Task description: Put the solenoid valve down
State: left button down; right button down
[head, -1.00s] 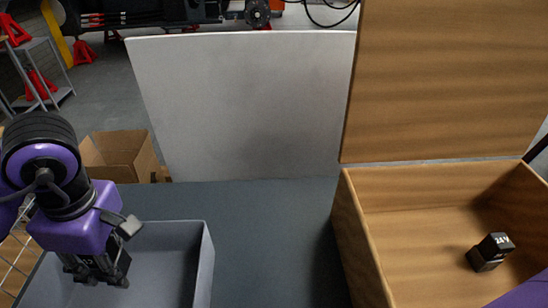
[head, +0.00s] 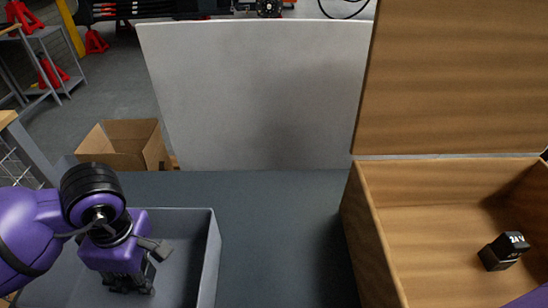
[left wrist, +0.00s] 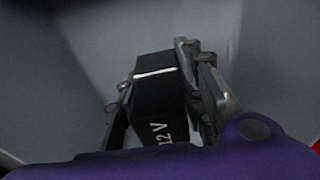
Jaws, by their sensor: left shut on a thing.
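My left gripper (head: 133,284) points down inside the grey bin at the lower left of the head view. It is shut on a black solenoid valve marked "12 V" (left wrist: 157,103), which sits between its two fingers in the left wrist view, with a light stripe across it. In the head view the fingers and arm hide the valve. I cannot tell whether it touches the bin floor. My right gripper is not in view.
The grey bin (head: 215,262) has walls around the gripper. An open wooden box (head: 372,235) with a raised lid stands at right, holding another black block marked "24 V" (head: 503,251). The dark table (head: 275,235) between is clear. A white panel (head: 255,95) stands behind.

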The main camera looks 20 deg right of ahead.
pick_arm(q)
jog(key=shift+f, duration=0.15)
jog(key=c, duration=1.2)
grip_release()
jog(key=r, duration=0.4)
jog(key=d+r, duration=0.1)
jog(key=r, duration=0.3)
jog(key=r+p, duration=0.1)
jog(key=r, duration=0.3)
jog(key=shift+s+d+r, duration=0.2)
jog(key=shift+s, duration=0.05)
